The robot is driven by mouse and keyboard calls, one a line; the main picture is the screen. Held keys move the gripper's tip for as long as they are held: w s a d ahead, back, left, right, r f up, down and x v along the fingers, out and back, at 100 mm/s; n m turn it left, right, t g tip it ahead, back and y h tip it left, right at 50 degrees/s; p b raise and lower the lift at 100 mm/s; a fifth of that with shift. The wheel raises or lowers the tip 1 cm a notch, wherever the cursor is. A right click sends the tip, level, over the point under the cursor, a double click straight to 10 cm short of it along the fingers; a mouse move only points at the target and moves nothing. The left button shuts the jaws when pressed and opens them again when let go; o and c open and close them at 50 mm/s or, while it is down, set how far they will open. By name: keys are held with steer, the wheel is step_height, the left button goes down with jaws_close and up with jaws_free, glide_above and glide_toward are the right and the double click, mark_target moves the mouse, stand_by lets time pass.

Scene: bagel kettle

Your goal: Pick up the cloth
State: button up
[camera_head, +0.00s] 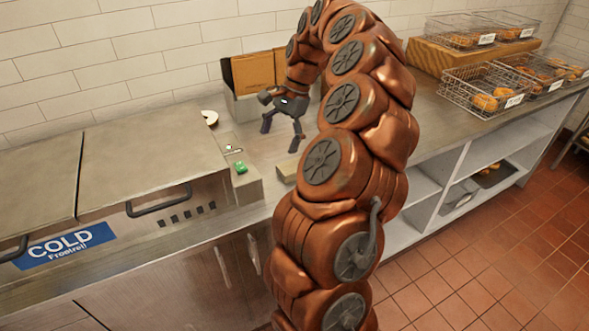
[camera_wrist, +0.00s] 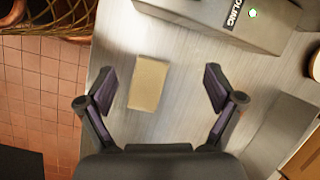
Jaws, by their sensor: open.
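The cloth (camera_wrist: 148,83) is a flat tan rectangle lying on the steel counter. It lies between my gripper's two fingers in the wrist view, nearer the left finger. In the head view the cloth (camera_head: 286,170) shows as a small tan patch, partly hidden by my arm. My gripper (camera_wrist: 160,82) is open and empty, with its fingers spread wide. In the head view my gripper (camera_head: 283,135) points down over the counter, a little behind the cloth. The gap in height between the fingertips and the cloth is hard to judge.
A steel cold unit (camera_head: 150,165) stands left, with a control box with a green button (camera_head: 240,167) at its right end. A bin with brown dividers (camera_head: 255,72) and a pale round item (camera_head: 210,117) are behind. Wire baskets of bagels (camera_head: 490,88) stand right.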

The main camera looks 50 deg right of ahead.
mark_target(295, 165)
steer(key=s+d+f+m, duration=0.1)
steer(key=d, duration=0.1)
steer(key=s+d+f+m, duration=0.1)
steer(key=d, duration=0.2)
steer(key=d+f+m, duration=0.1)
steer(key=d, duration=0.1)
steer(key=shift+s+d+f+m, duration=0.2)
steer(key=shift+s+d+m, duration=0.05)
steer(key=shift+s+m, duration=0.15)
steer(key=shift+p+x, duration=0.35)
steer(key=shift+x, duration=0.9)
steer(key=shift+w+a+p+x, duration=0.15)
steer(key=shift+p+x, duration=0.35)
steer(key=shift+x, duration=0.5)
steer(key=shift+w+a+p+x, duration=0.15)
steer(key=shift+p+x, duration=0.3)
steer(key=shift+x, duration=0.55)
steer(key=shift+a+f, duration=0.1)
steer(key=shift+f, duration=0.4)
steer(key=shift+f, duration=0.25)
steer(key=c, duration=1.1)
steer(key=shift+r, duration=0.15)
steer(key=shift+c, duration=0.2)
